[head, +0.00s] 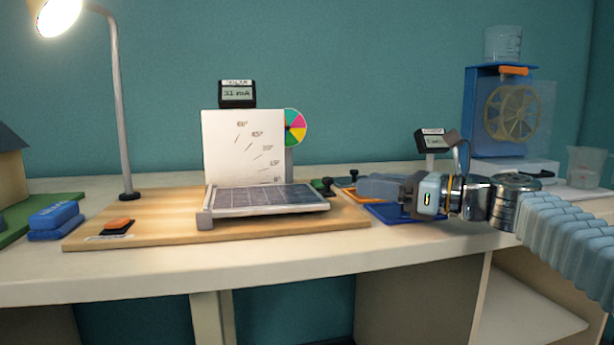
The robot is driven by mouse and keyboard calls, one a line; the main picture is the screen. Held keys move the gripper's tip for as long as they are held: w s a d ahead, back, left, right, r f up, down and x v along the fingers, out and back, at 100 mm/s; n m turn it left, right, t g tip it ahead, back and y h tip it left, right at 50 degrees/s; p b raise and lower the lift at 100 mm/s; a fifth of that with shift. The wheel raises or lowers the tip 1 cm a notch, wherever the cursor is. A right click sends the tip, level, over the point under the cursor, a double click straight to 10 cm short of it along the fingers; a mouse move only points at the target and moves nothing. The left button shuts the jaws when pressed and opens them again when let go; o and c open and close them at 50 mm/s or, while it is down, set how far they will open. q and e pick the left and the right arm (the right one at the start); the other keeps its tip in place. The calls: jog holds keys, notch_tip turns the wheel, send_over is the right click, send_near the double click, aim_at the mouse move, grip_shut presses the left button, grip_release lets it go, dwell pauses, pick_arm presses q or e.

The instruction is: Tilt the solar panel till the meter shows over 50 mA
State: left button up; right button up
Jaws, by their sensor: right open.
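The dark solar panel (265,199) lies almost flat on a wooden board (150,215), in front of a white angle scale (240,150). The meter (237,93) above the scale appears to read 31 mA. A dark knob (327,187) sits at the panel's right side. A lit lamp (57,16) hangs at the upper left, on a pole standing on the board. My right gripper (366,188) is open and empty, to the right of the panel and knob and apart from them, pointing left. My left gripper is not in view.
An orange switch (118,223) is at the board's left front, and blue blocks (56,219) stand farther left. A coloured wheel (294,128) is beside the scale. A second meter (432,140) stands behind my right arm. A blue wheel apparatus (490,110) and beaker (584,167) are at right.

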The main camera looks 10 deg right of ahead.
aim_at(332, 179)
jog(key=x, duration=1.1)
jog(key=shift+w+a+p, duration=0.25)
jog(key=shift+a+p, duration=0.05)
jog(key=shift+p, duration=0.05)
grip_shut()
